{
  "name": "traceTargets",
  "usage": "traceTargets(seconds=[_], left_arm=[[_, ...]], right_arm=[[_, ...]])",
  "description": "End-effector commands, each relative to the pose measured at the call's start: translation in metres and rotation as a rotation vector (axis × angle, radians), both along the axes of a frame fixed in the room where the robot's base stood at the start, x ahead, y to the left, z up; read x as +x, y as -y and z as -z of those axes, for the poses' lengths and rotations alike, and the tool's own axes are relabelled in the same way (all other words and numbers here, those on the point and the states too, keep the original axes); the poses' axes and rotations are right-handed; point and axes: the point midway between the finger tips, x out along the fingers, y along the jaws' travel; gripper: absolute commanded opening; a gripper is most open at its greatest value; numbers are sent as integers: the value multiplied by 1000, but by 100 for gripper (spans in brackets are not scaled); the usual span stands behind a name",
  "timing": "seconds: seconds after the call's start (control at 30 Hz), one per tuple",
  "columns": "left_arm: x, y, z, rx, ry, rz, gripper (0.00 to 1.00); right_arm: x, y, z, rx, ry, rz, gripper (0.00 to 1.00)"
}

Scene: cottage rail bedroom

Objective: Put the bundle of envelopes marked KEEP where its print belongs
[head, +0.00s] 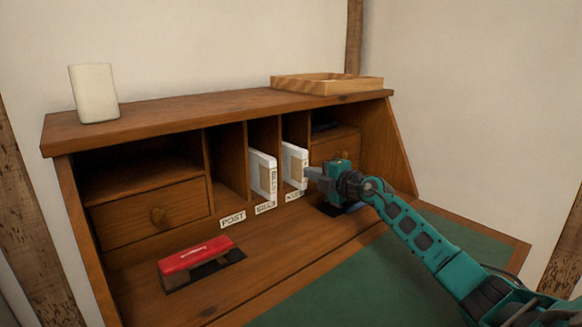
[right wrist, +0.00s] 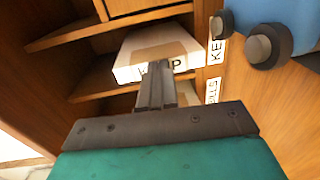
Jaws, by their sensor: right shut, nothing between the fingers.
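The white envelope bundle marked KEEP (head: 294,166), with a brown band, stands in the slot above the KEEP label (head: 294,196). It protrudes a little from the slot. In the right wrist view the KEEP bundle (right wrist: 125,72) lies just beyond my fingertips, which partly cover its print. My right gripper (head: 308,173) is shut and empty, its tips close to the bundle's front end; I cannot tell whether they touch. It also shows in the right wrist view (right wrist: 155,85). A similar bundle (head: 263,177) stands in the BILLS slot. My left gripper is out of view.
The POST slot, above its label (head: 232,219), looks empty. A red stapler-like object (head: 196,255) lies on the desk at left. A blue object with dark round ends (right wrist: 285,25) is close by my right gripper. A wooden tray (head: 325,84) and white block (head: 94,93) stand on top.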

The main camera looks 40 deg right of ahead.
Motion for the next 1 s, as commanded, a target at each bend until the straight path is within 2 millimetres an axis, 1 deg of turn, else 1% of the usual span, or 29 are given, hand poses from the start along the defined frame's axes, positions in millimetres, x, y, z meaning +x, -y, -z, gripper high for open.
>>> traceTargets(seconds=[0.27,0.37,0.7,1.0], left_arm=[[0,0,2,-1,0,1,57],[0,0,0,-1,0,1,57],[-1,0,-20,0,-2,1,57],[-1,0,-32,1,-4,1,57]], right_arm=[[12,-1,1,2,1,0,0],[9,-1,0,1,-1,0,0],[-16,2,-2,0,-3,0,0],[-40,4,-1,-1,-2,0,0]])
